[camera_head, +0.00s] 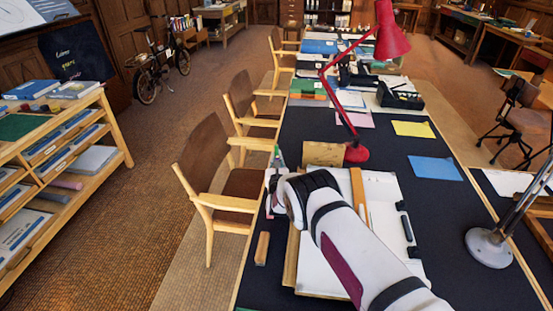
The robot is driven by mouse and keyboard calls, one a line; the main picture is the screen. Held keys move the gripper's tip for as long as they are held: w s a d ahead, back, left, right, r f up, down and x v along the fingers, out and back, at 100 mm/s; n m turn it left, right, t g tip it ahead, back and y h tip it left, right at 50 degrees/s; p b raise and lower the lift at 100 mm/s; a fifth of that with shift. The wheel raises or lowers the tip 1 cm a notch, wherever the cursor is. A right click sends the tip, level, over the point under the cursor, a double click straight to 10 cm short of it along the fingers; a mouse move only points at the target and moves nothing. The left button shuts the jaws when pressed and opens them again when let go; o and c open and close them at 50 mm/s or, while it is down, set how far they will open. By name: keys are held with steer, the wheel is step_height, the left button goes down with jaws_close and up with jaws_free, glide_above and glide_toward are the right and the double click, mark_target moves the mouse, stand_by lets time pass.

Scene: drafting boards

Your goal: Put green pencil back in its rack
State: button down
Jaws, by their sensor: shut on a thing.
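My gripper (275,175) is at the left edge of the long dark table, left of the drawing board. It is seen from behind, with its fingers mostly hidden by my wrist. It is shut on a thin green thing, taken as the green pencil (278,156), of which only a small part shows just beyond the gripper. A tan wooden block (324,153) stands beyond the board, by the red lamp's base. It may be the rack, but its slots cannot be made out.
The red lamp (354,152) stands close beyond the board (385,195), its arm leaning over the table. A small wooden block (262,248) lies at the table's left edge. Chairs (215,175) line that side. Yellow (413,129) and blue (435,168) sheets lie to the right.

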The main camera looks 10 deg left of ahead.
steer(key=shift+f, duration=0.5)
steer(key=c, duration=1.6)
jaws_free()
steer(key=shift+s, duration=0.1)
steer(key=s, duration=0.4)
steer(key=s+d, duration=0.1)
steer(key=s, duration=0.2)
steer(key=s+d, duration=0.1)
steer(key=s, duration=0.3)
steer(key=shift+s, duration=0.35)
